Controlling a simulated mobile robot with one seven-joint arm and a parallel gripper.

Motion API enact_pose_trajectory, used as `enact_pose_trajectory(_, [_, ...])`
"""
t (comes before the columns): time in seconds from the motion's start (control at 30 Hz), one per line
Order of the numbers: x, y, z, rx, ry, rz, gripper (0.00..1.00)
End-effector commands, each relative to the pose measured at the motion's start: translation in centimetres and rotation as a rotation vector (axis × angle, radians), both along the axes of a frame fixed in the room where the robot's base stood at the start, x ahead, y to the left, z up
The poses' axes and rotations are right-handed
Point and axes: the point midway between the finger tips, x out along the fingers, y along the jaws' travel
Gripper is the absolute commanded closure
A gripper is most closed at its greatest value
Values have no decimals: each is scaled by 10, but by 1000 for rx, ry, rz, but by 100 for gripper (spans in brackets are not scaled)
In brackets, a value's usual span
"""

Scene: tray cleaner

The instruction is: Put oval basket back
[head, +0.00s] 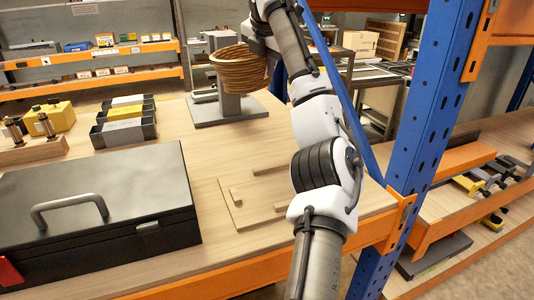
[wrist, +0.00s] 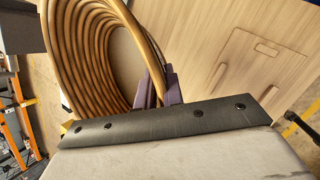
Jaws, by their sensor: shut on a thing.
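The oval basket (head: 238,68) is brown with ribbed, coiled walls. In the head view it is up at the top middle, in front of and above a grey stand (head: 231,108) on the wooden table. My gripper (head: 262,47) is at the basket's right side. In the wrist view the basket (wrist: 92,55) fills the upper left, and the purple fingers of my gripper (wrist: 158,92) are closed on its rim. I cannot tell whether the basket touches the stand.
A black toolbox (head: 100,215) stands at the front left of the table (head: 200,160). Grey and yellow bins (head: 123,132) and a yellow box (head: 48,118) are behind it. A thin wooden board (head: 255,200) lies near the front edge. A blue rack post (head: 432,110) rises at the right, close to my arm.

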Motion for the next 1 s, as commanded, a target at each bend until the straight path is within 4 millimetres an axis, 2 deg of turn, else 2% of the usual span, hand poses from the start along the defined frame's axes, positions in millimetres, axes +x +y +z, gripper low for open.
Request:
enact_pose_trajectory(0.17, [3,5,-30,1,1,14,100])
enact_pose_trajectory(0.5, [2,5,-118,1,1,13,100])
enact_pose_trajectory(0.6, [2,5,-139,1,0,12,100])
enact_pose_trajectory(1.0, [1,6,-178,2,0,13,100])
